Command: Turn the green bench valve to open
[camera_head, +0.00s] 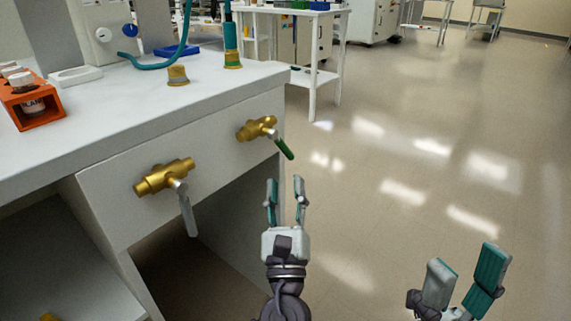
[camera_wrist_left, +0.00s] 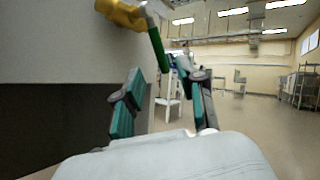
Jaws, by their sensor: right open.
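The green bench valve is a brass body (camera_head: 257,128) on the bench's front panel with a green-sleeved lever (camera_head: 284,149) slanting down to the right. It also shows at the top of the left wrist view, with its green lever (camera_wrist_left: 158,47) above and between the fingers. My left gripper (camera_head: 285,182) is open and empty, just below the lever and apart from it. Its fingers also show in the left wrist view (camera_wrist_left: 165,95). A second brass valve (camera_head: 164,177) with a grey lever (camera_head: 184,208) hanging down is to the left. My right gripper (camera_head: 468,275) is open and empty at the lower right.
The white bench (camera_head: 130,110) carries an orange rack (camera_head: 38,108) at its left and brass fittings (camera_head: 177,76) near its back edge. A white cart (camera_head: 312,72) stands behind. The floor on the right is clear.

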